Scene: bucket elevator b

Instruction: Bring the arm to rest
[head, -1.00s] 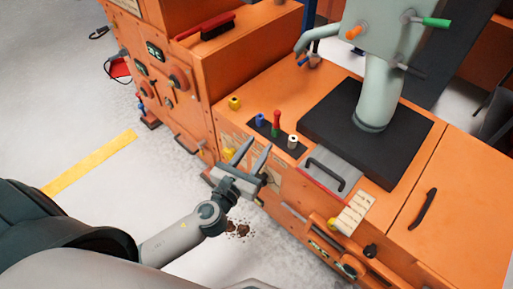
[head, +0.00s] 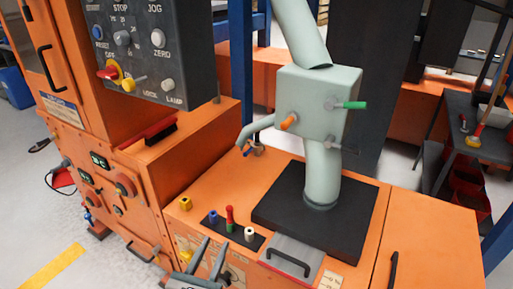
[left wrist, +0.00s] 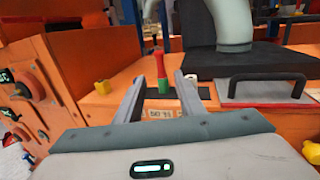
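My left gripper (head: 207,262) shows at the bottom of the head view, in front of the orange machine's near edge. Its two grey fingers are apart with nothing between them. In the left wrist view the open fingers (left wrist: 158,88) point toward the machine top. A red and green lever (left wrist: 160,72) shows beyond and between them, and I see no contact. The same lever (head: 230,218) stands between a blue knob (head: 213,216) and a white knob (head: 249,233) in the head view. My right gripper is not in view.
The orange machine (head: 416,230) carries a pale green box column (head: 318,105) on a black plate (head: 270,207). A control panel (head: 148,50) hangs at upper left. Open floor (head: 40,215) lies at left.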

